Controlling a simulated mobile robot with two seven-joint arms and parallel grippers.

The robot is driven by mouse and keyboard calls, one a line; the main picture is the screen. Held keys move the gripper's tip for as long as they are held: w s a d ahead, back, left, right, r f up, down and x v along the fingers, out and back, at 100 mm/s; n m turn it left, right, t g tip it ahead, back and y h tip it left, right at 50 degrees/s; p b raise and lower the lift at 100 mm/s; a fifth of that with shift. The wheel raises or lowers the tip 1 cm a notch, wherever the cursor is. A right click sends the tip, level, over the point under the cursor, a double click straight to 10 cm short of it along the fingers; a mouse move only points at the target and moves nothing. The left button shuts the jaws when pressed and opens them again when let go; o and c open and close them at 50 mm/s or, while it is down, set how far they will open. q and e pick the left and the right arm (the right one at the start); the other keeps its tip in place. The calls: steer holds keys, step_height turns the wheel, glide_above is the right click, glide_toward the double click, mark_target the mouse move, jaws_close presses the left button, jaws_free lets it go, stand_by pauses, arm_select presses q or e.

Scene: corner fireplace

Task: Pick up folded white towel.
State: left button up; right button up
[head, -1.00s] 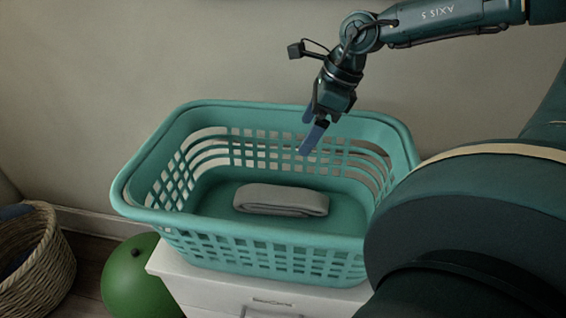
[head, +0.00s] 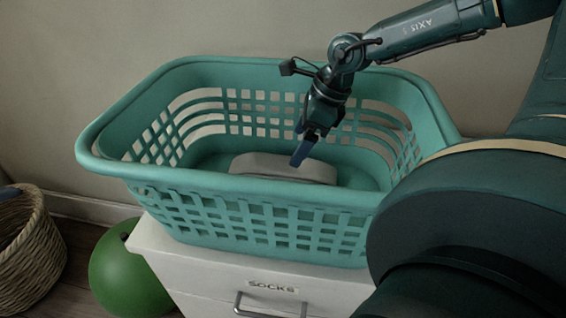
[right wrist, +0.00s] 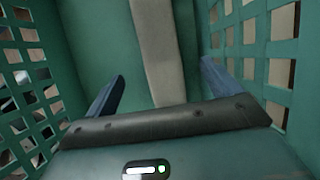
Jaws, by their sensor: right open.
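The folded white towel (head: 262,163) lies on the floor of a teal laundry basket (head: 150,170); the basket's front rim hides its near part in the head view. My right gripper (head: 302,150) points down inside the basket, in front of and above the towel's right half. In the right wrist view the towel (right wrist: 158,50) runs lengthwise between the two blue fingers (right wrist: 160,90), which are spread apart with nothing held. I cannot tell whether the fingertips are level with the towel. My left gripper is not in view.
The basket stands on a white drawer unit (head: 200,265) labelled "SOCKS". A green ball (head: 125,275) and a wicker basket (head: 30,250) stand on the floor at left. The basket's slotted walls surround the gripper, with the wall behind.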

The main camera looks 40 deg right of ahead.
mark_target(286, 162)
steer(key=shift+b+x, duration=0.5)
steer(key=shift+x, duration=3.5)
steer(key=shift+c, duration=0.3)
steer(key=c, duration=1.1)
steer(key=shift+c, duration=0.2)
steer(key=shift+r, duration=0.2)
